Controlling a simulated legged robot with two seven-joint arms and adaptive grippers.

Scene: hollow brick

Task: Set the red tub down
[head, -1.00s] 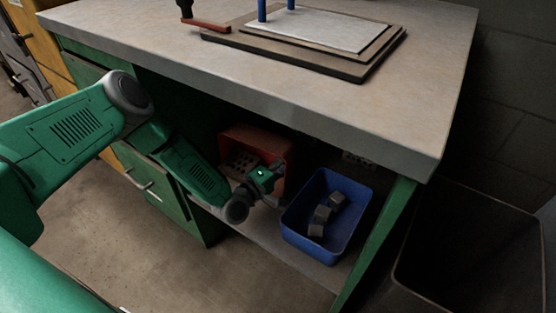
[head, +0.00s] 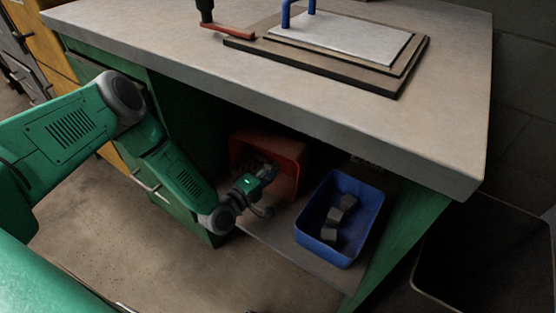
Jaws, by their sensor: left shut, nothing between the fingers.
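The red tub (head: 292,152) is on the shelf under the workbench, left of the blue bin. Its open side faces toward me, so it looks tipped or strongly tilted. A greyish thing shows dimly inside it, partly hidden by my gripper. My left gripper (head: 266,176) is at the tub's open front, shut with nothing held. Whether its fingertips touch the tub cannot be told. My right gripper is out of view.
A blue bin (head: 363,220) with several dark grey blocks (head: 338,217) stands close to the tub's right. The workbench top (head: 200,50) overhangs the shelf, and its green leg (head: 395,245) is at right. A dark bin (head: 480,265) stands beyond it.

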